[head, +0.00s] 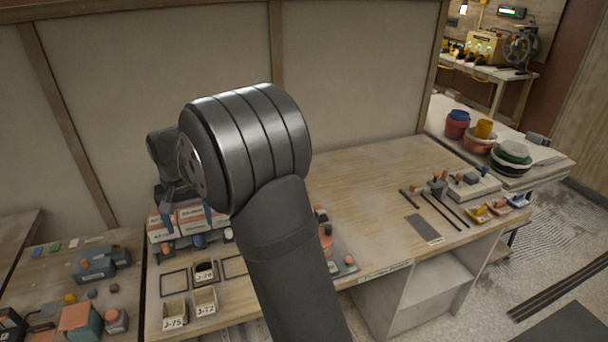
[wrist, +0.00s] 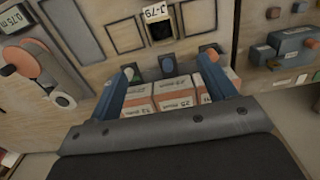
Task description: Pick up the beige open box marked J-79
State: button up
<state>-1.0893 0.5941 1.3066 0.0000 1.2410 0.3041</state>
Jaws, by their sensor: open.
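The beige open box marked J-79 (head: 205,275) stands on the workbench, to the left of my arm in the head view, with something dark inside. In the wrist view the box (wrist: 161,28) is at the top middle, its label upside down and its lower part near the picture edge. My gripper (wrist: 168,62) is open, with its two blue fingers spread apart. It is over a row of orange and white cartons (wrist: 175,95), short of the box. In the head view my gripper (head: 187,212) is partly hidden behind my arm.
Two more beige boxes, J-75 (head: 175,312) and J-72 (head: 205,301), stand in front of J-79. An empty dark outline (head: 174,284) lies beside it. Small dark and blue objects (wrist: 168,65) stand between the cartons and the box.

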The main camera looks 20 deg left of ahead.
jog(key=f, duration=0.1)
send_near(203, 267)
jog(key=shift+s+d+f, duration=0.25)
jog(key=shift+d+f, duration=0.15)
jog(key=shift+d, duration=0.25)
jog(key=shift+s+d+f, duration=0.25)
jog(key=shift+d+f, duration=0.15)
jog(key=shift+d, duration=0.2)
jog(key=shift+s+f, duration=0.2)
jog(key=shift+f, duration=1.15)
jog(key=shift+s+f, duration=0.2)
jog(key=shift+f, duration=1.1)
jog(key=c, duration=1.1)
jog(key=shift+r, duration=0.1)
